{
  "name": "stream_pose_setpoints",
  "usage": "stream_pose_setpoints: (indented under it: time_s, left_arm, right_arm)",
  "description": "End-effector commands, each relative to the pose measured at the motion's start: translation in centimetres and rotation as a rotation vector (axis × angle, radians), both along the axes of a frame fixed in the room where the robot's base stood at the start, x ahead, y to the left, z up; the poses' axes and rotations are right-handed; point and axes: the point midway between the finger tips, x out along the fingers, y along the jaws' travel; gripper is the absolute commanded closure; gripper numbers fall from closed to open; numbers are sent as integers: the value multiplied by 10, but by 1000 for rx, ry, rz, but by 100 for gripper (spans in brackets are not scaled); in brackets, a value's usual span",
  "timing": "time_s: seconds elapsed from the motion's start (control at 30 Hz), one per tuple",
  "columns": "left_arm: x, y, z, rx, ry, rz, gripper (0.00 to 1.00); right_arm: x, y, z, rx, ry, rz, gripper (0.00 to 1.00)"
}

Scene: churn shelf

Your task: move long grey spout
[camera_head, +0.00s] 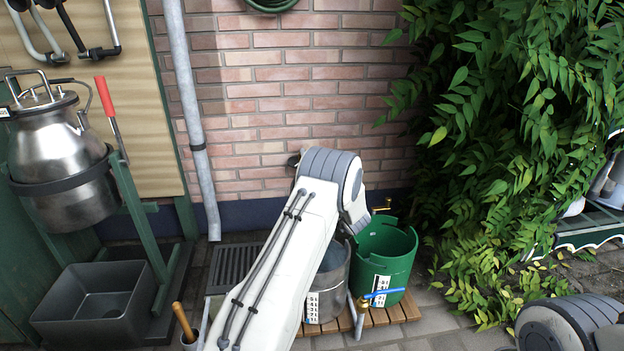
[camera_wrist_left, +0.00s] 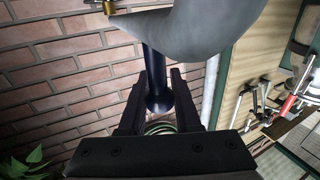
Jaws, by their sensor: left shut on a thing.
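In the left wrist view, a dark stem with a flared end (camera_wrist_left: 156,75) stands between the fingers of my left gripper (camera_wrist_left: 158,95), which is shut on it. A broad, smooth grey curved body (camera_wrist_left: 190,35) fills the top of that view against the stem; I take it as the long grey spout. A small brass fitting (camera_wrist_left: 109,8) shows at its edge. In the head view, my own white arm hides the left gripper and most of the spout; a brass piece (camera_head: 382,205) shows just right of the arm. My right gripper is out of view.
A green bucket (camera_head: 388,262) and a metal bucket (camera_head: 328,280) stand on a wooden slatted base (camera_head: 398,312). A blue-handled tap (camera_head: 383,294) sits in front. A steel churn (camera_head: 62,165) and dark sink (camera_head: 98,300) are left. Leaves (camera_head: 500,140) crowd the right.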

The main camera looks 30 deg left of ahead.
Motion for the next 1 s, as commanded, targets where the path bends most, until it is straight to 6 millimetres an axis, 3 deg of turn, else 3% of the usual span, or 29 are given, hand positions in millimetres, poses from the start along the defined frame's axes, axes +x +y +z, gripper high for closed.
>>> stream_pose_setpoints:
  time_s: [0.1, 0.13, 0.2, 0.57, 1.0]
  left_arm:
    - [0, 1, 1, 1, -3, -1, 100]
    - [0, 1, 1, 1, -3, -1, 65]
    - [0, 1, 1, 1, -3, -1, 38]
    - [0, -4, 1, 0, -1, -4, 38]
    - [-36, -70, 4, 1, 2, -6, 38]
  right_arm:
    - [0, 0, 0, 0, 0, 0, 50]
    - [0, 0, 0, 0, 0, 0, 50]
    - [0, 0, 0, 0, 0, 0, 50]
    - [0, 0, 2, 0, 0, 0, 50]
    - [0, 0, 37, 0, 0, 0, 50]
